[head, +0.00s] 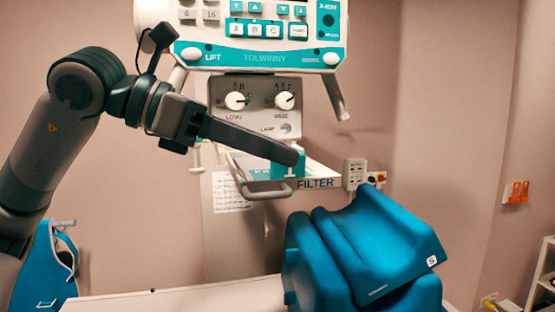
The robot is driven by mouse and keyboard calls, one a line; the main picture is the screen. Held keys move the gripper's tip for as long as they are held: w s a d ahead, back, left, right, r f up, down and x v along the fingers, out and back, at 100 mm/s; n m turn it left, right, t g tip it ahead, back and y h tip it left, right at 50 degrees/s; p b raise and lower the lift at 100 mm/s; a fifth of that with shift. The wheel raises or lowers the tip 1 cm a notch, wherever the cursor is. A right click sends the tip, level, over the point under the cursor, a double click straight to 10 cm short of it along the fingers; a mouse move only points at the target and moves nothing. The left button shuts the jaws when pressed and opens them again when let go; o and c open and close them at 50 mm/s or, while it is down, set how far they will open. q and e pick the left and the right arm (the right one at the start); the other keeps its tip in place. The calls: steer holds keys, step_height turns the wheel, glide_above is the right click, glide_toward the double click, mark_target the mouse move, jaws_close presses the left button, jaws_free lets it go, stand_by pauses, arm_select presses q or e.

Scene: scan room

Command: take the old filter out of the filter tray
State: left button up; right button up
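The filter tray (250,163) juts out below the knob panel of the scan machine, beside a label reading FILTER. A small teal piece (290,170), which may be the old filter or its tab, shows at the tray's right front. My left gripper (292,156) reaches in from the left, and its fingertips overlap the top of the teal piece in the picture. I see its fingers edge-on as one dark bar, so I cannot tell whether they grip or touch it. The fingers hide part of the tray. My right gripper is not in view.
A metal handle bar (266,192) curves out below the tray. The machine head (262,38) hangs above, with a knob panel (258,108) under it. Blue cushions (375,245) lie on the pale table (185,299) below. A wall socket (354,173) is at right.

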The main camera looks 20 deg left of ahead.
arm_select(q)
steer(key=shift+p+x, duration=0.55)
steer(key=shift+x, duration=0.95)
steer(key=shift+w, duration=0.1)
steer(key=shift+a, duration=0.1)
steer(key=shift+r, duration=0.1)
jaws_close()
